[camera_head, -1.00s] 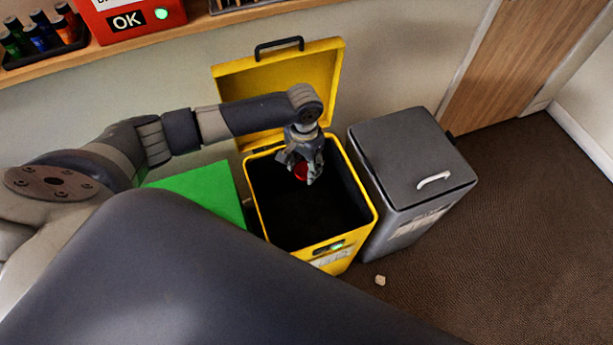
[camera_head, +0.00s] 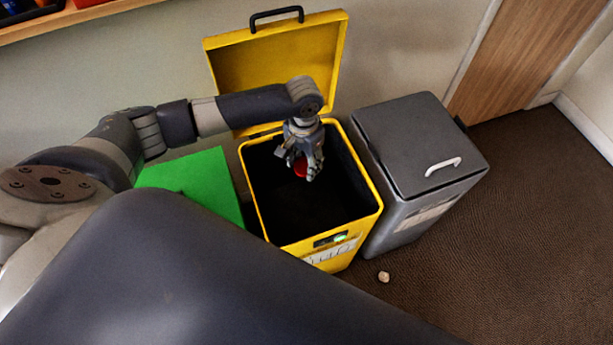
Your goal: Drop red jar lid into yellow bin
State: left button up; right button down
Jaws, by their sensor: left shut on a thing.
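The yellow bin (camera_head: 376,213) stands on the floor with its hinged lid (camera_head: 277,65) raised against the wall. Its inside is dark. My left gripper (camera_head: 303,173) is over the bin's opening, pointing down, and is shut on the red jar lid (camera_head: 300,168). Only a small part of the red lid shows between the fingers. I cannot tell whether gripper and lid are just above the rim or a little below it. My right gripper is not in view.
A green bin (camera_head: 197,185) stands left of the yellow bin, partly hidden by my arm. A grey bin (camera_head: 415,145) with its lid closed stands close on the right. A small pale scrap (camera_head: 384,276) lies on the carpet. A wooden shelf (camera_head: 70,15) runs along the wall at upper left.

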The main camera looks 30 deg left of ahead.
pick_arm(q)
jog(key=o, duration=0.7)
jog(key=shift+c, duration=0.2)
jog(key=shift+o, duration=0.7)
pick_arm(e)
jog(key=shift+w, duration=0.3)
pick_arm(q)
jog(key=shift+r, duration=0.1)
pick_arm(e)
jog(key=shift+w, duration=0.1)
pick_arm(q)
notch_tip(320, 180, up, 12)
